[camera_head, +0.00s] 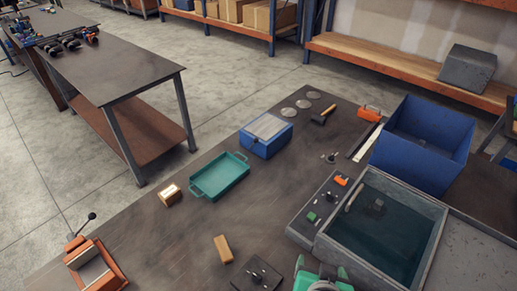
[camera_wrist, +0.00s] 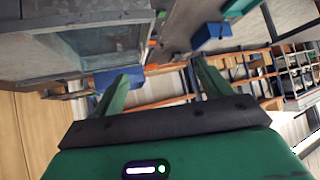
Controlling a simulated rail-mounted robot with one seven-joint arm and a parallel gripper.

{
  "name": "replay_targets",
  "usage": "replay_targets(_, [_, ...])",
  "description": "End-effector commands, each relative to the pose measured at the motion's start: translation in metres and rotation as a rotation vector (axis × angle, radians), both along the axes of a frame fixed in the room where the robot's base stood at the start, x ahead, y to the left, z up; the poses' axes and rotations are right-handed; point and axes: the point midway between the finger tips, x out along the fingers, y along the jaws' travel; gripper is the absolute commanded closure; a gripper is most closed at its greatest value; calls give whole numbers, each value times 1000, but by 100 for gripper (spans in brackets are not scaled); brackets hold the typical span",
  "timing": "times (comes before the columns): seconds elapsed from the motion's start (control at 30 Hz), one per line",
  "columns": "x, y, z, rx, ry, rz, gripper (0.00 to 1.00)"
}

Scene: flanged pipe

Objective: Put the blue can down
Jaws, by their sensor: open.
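I cannot make out a blue can in either view. My gripper (camera_wrist: 165,70) is open in the wrist view, with two green fingers apart and nothing held between them. Green parts of my gripper (camera_head: 322,279) also show at the bottom edge of the head view, close to the near side of the workbench (camera_head: 165,238). The blue things in the head view are a blue box with a grey lid (camera_head: 267,134) on the bench and a large open blue bin (camera_head: 425,140) at the right.
A teal tray (camera_head: 220,177), wooden blocks (camera_head: 223,249), a brass-coloured block (camera_head: 170,195), an orange vise (camera_head: 94,266) and a hammer (camera_head: 323,115) are on the bench. A water-filled tank (camera_head: 385,235) stands at the right. The bench's middle is mostly bare.

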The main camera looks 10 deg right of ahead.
Motion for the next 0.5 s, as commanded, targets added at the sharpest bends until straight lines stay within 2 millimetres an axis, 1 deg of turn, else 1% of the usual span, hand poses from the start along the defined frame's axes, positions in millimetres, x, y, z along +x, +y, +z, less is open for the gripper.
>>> replay_targets(0.03, [25, 17, 56, -53, -132, 54, 23])
replay_targets(0.07, [37, 28, 89, -86, -213, 87, 23])
replay_targets(0.1, [48, 44, 134, -125, -321, 127, 23])
replay_targets(0.13, [53, 56, 168, -155, -404, 156, 23])
replay_targets(0.17, [56, 70, 203, -183, -488, 184, 23])
replay_targets(0.2, [56, 88, 247, -218, -599, 219, 23])
replay_targets(0.23, [52, 102, 279, -241, -681, 244, 23])
replay_targets(0.27, [47, 115, 310, -264, -761, 265, 23])
replay_targets(0.3, [37, 132, 347, -289, -862, 292, 23])
replay_targets(0.37, [18, 154, 394, -321, -996, 321, 23])
replay_targets(0.4, [5, 165, 419, -337, -1074, 337, 23])
replay_targets(0.5, [-23, 184, 461, -363, -1211, 358, 23])
